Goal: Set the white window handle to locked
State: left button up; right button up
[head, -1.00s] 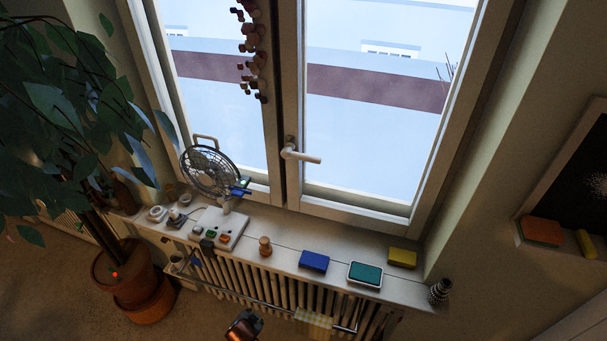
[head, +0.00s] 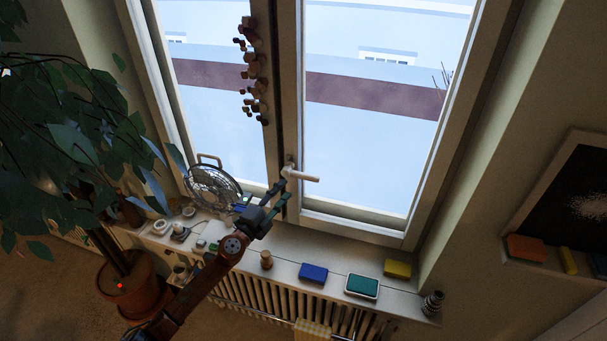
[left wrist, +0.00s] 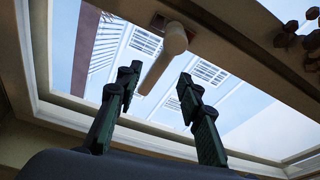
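The white window handle (head: 302,175) sits on the middle window frame and points to the right, about horizontal. In the left wrist view the handle (left wrist: 165,65) hangs ahead, its free end between and beyond the two fingertips. My left gripper (head: 278,190) is just left of and below the handle in the head view. Its green fingers (left wrist: 157,82) are spread apart with nothing between them that I can see gripped. Whether a finger touches the handle cannot be told. My right gripper is not in view.
A desk fan (head: 212,186) stands on the windowsill left of my arm. A wooden piece (head: 266,259), a blue box (head: 313,273), a green box (head: 361,286) and a yellow box (head: 397,268) stand on the sill. A hanging block string (head: 251,70) is above left. A plant (head: 75,140) fills the left.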

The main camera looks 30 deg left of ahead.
aim_at(301, 178)
pick_arm(q)
jog(key=w+d+m, duration=0.1)
jog(key=w, duration=0.2)
jog(key=w+m+g+h, duration=0.1)
jog(key=w, duration=0.2)
jog(key=w+d+r+m+h, duration=0.1)
jog(key=w+m, duration=0.1)
jog(key=w, duration=0.2)
jog(key=shift+d, duration=0.3)
grip_shut()
dwell(0.4)
